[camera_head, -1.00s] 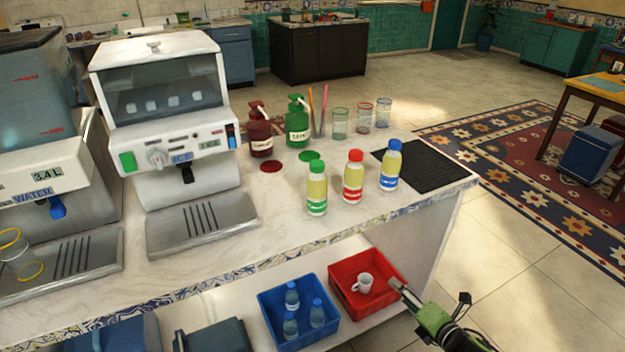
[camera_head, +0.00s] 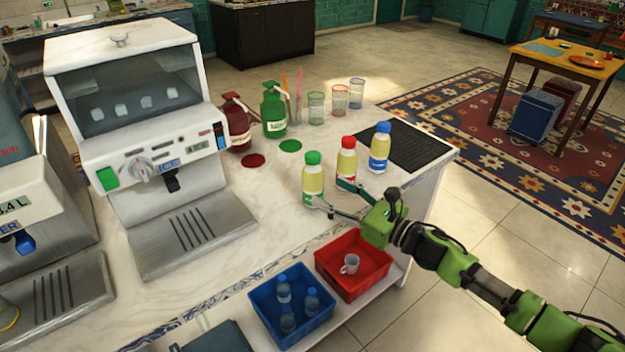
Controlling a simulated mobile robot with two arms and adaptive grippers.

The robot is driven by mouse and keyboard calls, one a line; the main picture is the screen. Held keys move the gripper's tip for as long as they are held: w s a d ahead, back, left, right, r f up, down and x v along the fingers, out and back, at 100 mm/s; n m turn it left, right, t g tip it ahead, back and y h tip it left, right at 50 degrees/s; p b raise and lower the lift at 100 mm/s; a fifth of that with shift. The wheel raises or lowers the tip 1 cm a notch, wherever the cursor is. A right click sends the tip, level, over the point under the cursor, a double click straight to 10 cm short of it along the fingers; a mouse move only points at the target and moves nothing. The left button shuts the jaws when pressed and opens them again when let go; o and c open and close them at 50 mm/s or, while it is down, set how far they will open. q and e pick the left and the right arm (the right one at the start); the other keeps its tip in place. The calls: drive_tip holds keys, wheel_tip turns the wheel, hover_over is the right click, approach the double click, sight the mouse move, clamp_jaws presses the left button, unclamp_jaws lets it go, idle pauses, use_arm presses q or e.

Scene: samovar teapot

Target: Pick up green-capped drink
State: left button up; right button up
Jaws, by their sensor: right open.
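The green-capped drink (camera_head: 313,178), a bottle of pale yellow liquid with a green-and-white label, stands upright on the counter. It is the leftmost of three similar bottles. My right gripper (camera_head: 331,194) is open and empty at its right side. One fingertip is at the bottle's lower front, and the other is in front of the red-capped drink's lower part. I cannot tell whether either finger touches a bottle. My left gripper is not in view.
The red-capped drink (camera_head: 346,160) stands close by on the right, with the blue-capped drink (camera_head: 380,148) beyond it. Behind are a green dispenser (camera_head: 274,112) and several glasses. The ice machine (camera_head: 150,150) stands left. A red bin (camera_head: 352,275) sits below.

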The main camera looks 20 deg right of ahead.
sight(321, 187)
drive_tip(key=shift+x, duration=0.95)
drive_tip(key=shift+w+a+r+p, duration=0.1)
drive_tip(key=shift+w+a+p, duration=0.05)
drive_tip(key=shift+w+p, duration=0.15)
drive_tip(key=p+x, duration=0.1)
drive_tip(key=x, duration=0.2)
drive_tip(key=shift+w+a, duration=0.15)
drive_tip(key=shift+w, duration=0.05)
drive_tip(key=shift+w+a+f, duration=0.25)
drive_tip(key=shift+w+a, duration=0.05)
drive_tip(key=shift+w, duration=0.1)
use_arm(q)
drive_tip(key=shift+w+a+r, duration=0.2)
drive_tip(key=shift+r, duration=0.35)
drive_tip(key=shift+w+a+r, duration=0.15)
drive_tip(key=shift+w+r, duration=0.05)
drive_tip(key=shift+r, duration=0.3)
use_arm(e)
drive_tip(key=c, duration=1.4)
